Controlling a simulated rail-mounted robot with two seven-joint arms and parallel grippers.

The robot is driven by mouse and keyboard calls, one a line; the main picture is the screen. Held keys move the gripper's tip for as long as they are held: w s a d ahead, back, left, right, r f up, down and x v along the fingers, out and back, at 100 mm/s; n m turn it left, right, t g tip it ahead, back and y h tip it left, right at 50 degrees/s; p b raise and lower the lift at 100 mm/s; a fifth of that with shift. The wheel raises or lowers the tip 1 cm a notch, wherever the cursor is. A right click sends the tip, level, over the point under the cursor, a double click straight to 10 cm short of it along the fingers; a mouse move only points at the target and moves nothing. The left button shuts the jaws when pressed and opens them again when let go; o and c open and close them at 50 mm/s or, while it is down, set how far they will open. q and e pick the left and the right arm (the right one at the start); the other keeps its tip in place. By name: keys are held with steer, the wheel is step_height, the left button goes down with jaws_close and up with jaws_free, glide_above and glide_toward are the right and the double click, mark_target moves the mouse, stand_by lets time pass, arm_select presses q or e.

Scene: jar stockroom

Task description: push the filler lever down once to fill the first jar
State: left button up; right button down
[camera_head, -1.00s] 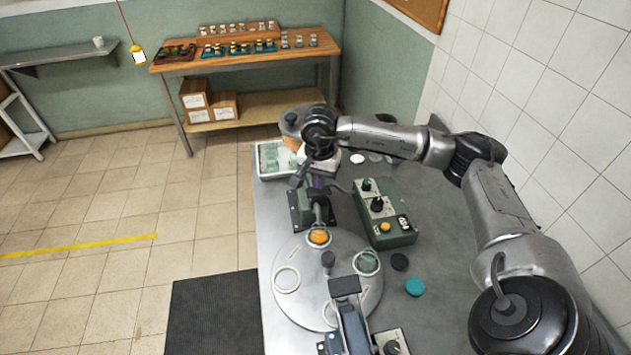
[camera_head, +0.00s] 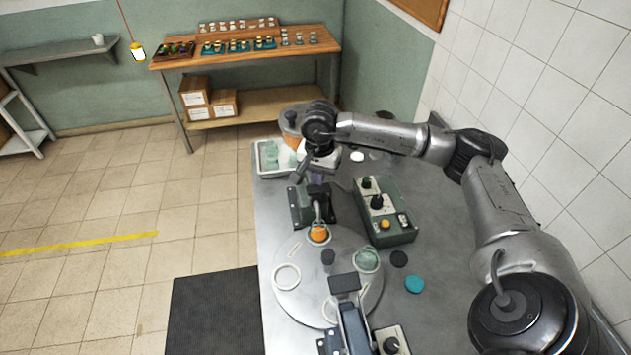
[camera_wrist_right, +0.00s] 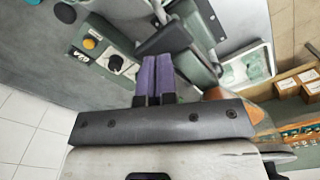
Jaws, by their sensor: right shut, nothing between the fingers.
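The filler (camera_head: 298,208) is a dark stand at the left edge of the metal table, behind a round turntable (camera_head: 290,305). Its dark lever (camera_wrist_right: 165,38) shows in the right wrist view, just beyond my fingertips; I cannot tell whether they touch it. The first jar (camera_head: 319,234), with orange filling in it, stands on the turntable below the filler. A greenish, empty-looking jar (camera_head: 366,260) stands to its right. My right gripper (camera_head: 317,181) is above the filler, partly hidden by its own wrist; its purple fingers (camera_wrist_right: 154,80) are shut and empty. My left gripper is out of view.
A green control box (camera_head: 398,228) with knobs and a yellow button stands right of the filler. A white tray (camera_head: 268,171) lies behind it. A dark clamp-like device (camera_head: 345,284) is at the turntable's near edge. A teal lid (camera_head: 414,284) and a dark disc (camera_head: 399,258) lie at right.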

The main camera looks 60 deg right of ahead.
steer(key=shift+r+p, duration=1.2)
steer(key=shift+r, duration=1.15)
